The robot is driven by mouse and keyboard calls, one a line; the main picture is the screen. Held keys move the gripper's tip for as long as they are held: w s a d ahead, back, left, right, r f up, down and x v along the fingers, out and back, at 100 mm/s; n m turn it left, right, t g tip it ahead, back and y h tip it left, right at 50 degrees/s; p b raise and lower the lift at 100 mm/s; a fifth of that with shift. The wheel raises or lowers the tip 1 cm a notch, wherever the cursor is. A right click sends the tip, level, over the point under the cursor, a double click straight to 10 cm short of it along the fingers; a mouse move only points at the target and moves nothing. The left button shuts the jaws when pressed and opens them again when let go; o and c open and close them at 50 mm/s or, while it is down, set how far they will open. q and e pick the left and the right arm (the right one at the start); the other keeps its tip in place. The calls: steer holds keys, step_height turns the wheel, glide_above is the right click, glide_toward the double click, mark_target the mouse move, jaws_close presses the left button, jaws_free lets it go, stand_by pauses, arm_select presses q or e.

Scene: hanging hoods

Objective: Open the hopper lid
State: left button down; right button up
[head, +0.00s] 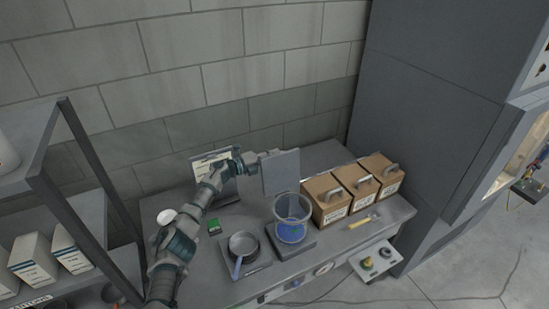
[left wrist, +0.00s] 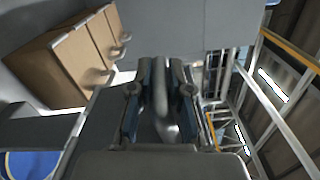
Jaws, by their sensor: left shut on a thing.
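A grey square plate (head: 281,172), which looks like the hopper lid, stands about upright above and behind a clear round container (head: 291,222) with blue contents. My left gripper (head: 262,156) is at the plate's upper left side. In the left wrist view the fingers (left wrist: 160,100) are shut on a grey curved handle (left wrist: 165,125), and the grey plate (left wrist: 180,25) fills the top. The container's blue contents (left wrist: 30,165) show at the lower left there. Any hinge of the plate is hidden. My right gripper is not in view.
Three brown boxes with handles (head: 332,203) stand right of the container. A pan (head: 244,245) with a blue handle and a small green item (head: 214,227) are to the left. A yellow-handled tool (head: 364,221) lies in front of the boxes. A shelf rack (head: 75,210) stands far left.

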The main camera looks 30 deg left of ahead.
arm_select(q)
steer(key=shift+s+f, duration=0.1)
steer(key=shift+f, duration=0.3)
steer(key=c, duration=1.2)
jaws_free()
steer(key=shift+a, duration=0.1)
steer(key=shift+c, duration=0.2)
steer(key=shift+o, duration=0.7)
steer(key=shift+r, duration=0.1)
steer(key=shift+a, duration=0.25)
steer(key=v, duration=1.2)
